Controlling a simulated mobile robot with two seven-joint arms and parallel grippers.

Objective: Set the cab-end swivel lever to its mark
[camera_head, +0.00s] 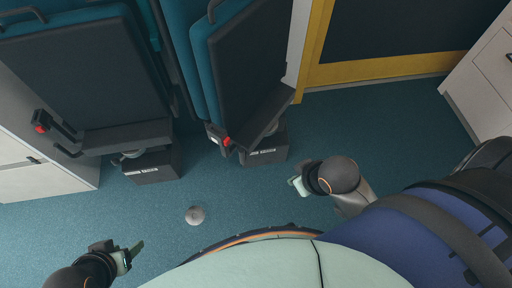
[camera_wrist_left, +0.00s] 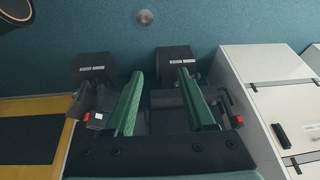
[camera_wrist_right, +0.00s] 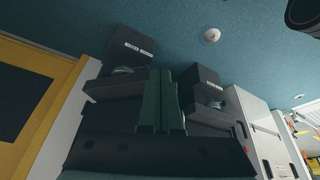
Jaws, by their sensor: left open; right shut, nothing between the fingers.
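Two teal-and-black seats, a left one (camera_head: 90,65) and a right one (camera_head: 250,65), stand on black pedestals, left (camera_head: 155,170) and right (camera_head: 265,150), with small white labels. A grey-green curved part (camera_head: 128,155) shows under the left seat. I cannot tell which part is the cab-end swivel lever, and its mark is not readable. My left gripper (camera_head: 130,254) is open and empty above the floor, apart from the seats; its green fingers (camera_wrist_left: 162,105) are spread. My right gripper (camera_head: 297,186) is shut and empty near the right pedestal; its fingers (camera_wrist_right: 164,100) are together.
Red-buttoned parts are at the left seat (camera_head: 41,127) and right seat (camera_head: 227,141). A small round grey disc (camera_head: 195,215) is on the blue floor. White cabinets (camera_head: 45,180) stand left, and a yellow-framed dark panel (camera_head: 390,72) is behind at right.

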